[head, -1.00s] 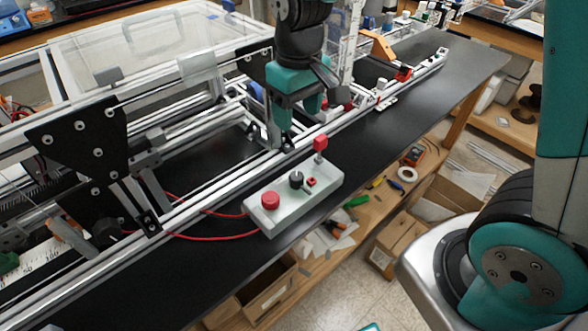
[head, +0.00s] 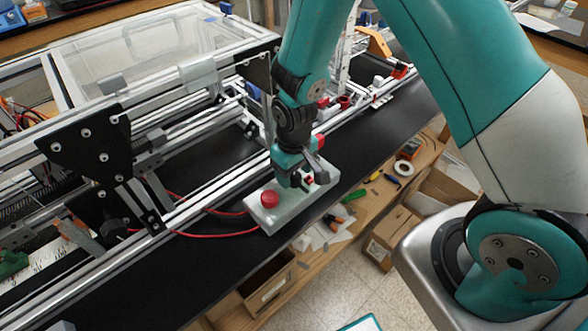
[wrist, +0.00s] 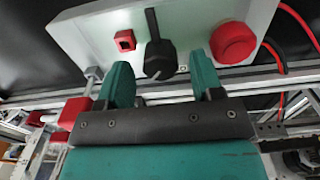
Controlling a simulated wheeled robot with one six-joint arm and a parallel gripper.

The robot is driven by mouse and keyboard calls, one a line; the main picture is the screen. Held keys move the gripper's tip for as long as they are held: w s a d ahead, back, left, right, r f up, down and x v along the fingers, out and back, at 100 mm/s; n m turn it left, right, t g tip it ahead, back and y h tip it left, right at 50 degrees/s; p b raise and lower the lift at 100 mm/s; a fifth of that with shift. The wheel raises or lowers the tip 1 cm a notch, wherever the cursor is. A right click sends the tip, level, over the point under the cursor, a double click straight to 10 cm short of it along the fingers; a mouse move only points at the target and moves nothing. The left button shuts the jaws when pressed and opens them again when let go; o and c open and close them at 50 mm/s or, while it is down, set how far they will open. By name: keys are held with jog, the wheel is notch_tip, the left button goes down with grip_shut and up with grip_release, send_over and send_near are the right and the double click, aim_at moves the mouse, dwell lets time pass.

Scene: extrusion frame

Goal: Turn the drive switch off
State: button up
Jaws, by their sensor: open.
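A pale grey control box (head: 290,215) sits on the black bench top. In the wrist view the box (wrist: 80,35) carries a black rotary knob (wrist: 159,62) with a white mark, a small red square switch (wrist: 125,40) and a round red button (wrist: 233,43). The red button also shows in the head view (head: 269,198). No label is readable, so I cannot tell which is the drive switch. My gripper (wrist: 160,66) is open, one finger on each side of the black knob; contact is not clear.
A red-handled part (wrist: 75,112) is at the left beside my gripper in the wrist view. Red cables (head: 215,234) leave the box. The extrusion frame (head: 185,205) runs close behind it. The bench top (head: 130,290) is clear at the front left.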

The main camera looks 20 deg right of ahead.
jog(key=shift+f, duration=0.3)
jog(key=c, duration=0.9)
